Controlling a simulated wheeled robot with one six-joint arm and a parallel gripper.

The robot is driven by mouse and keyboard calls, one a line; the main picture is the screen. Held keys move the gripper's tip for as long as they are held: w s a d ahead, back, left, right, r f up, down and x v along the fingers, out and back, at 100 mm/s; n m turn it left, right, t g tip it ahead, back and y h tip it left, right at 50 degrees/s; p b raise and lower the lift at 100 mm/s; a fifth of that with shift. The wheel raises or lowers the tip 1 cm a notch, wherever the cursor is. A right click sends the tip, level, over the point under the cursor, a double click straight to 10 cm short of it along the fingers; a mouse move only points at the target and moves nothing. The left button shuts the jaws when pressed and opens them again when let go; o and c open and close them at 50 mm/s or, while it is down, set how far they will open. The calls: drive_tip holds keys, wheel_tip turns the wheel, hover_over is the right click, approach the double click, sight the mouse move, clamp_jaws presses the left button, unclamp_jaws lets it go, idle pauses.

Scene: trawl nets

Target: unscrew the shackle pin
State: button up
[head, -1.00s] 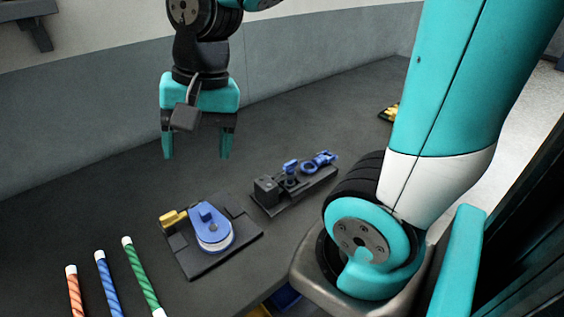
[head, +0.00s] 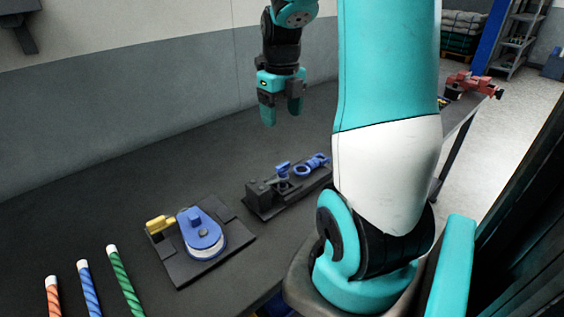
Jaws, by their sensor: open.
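A blue shackle (head: 314,165) lies at the right end of a narrow black fixture (head: 265,202) on the dark bench. A small upright blue piece (head: 283,168) stands beside it on the same fixture; I cannot tell whether this is the head of the shackle pin. My gripper (head: 282,112) hangs above and behind the fixture, fingers pointing down. It is open and empty, well apart from the shackle. The far right end of the fixture runs close to my upper arm in the picture.
Striped red, blue and green rods (head: 126,280) lie further left. A red device (head: 472,85) is at the far right. The bench behind the fixtures is clear.

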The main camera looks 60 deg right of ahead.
sight(283, 168)
wheel_tip(283, 168, down, 14)
drive_tip(key=shift+f, duration=0.1)
drive_tip(key=shift+c, duration=0.2)
drive_tip(key=c, duration=0.9)
